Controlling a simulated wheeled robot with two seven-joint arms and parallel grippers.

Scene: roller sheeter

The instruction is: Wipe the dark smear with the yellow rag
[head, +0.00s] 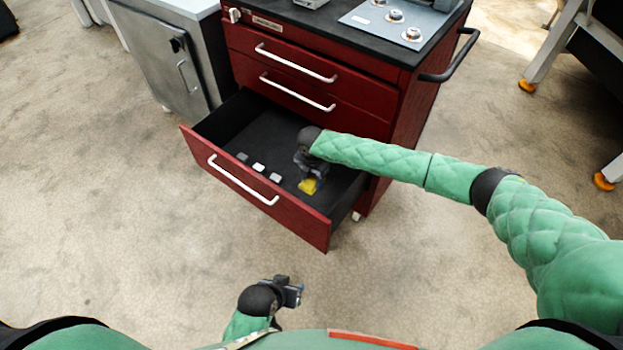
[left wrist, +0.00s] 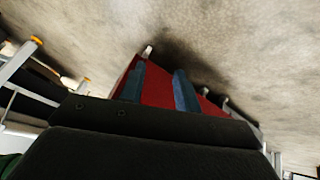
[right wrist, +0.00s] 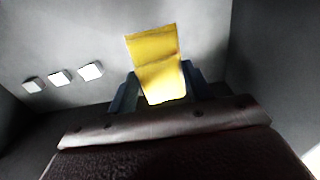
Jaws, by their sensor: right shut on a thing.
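The yellow rag (head: 309,186) is inside the open bottom drawer (head: 232,180) of the red cabinet, towards its right end. My right gripper (head: 311,177) reaches down into the drawer and is shut on the rag. In the right wrist view the rag (right wrist: 155,55) sticks out flat between the two blue fingers, over the grey drawer floor. I cannot tell whether it touches the floor. I cannot make out the dark smear in any view. My left gripper (head: 293,293) is outside, low in front of the drawer. Its fingers are apart and empty in the left wrist view (left wrist: 160,88).
Three small pale blocks (head: 259,167) lie in a row in the drawer, left of the rag. The drawer walls stand close around my right gripper. A black side handle (head: 455,60) juts from the cabinet (head: 405,120). The floor (head: 130,240) in front is clear.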

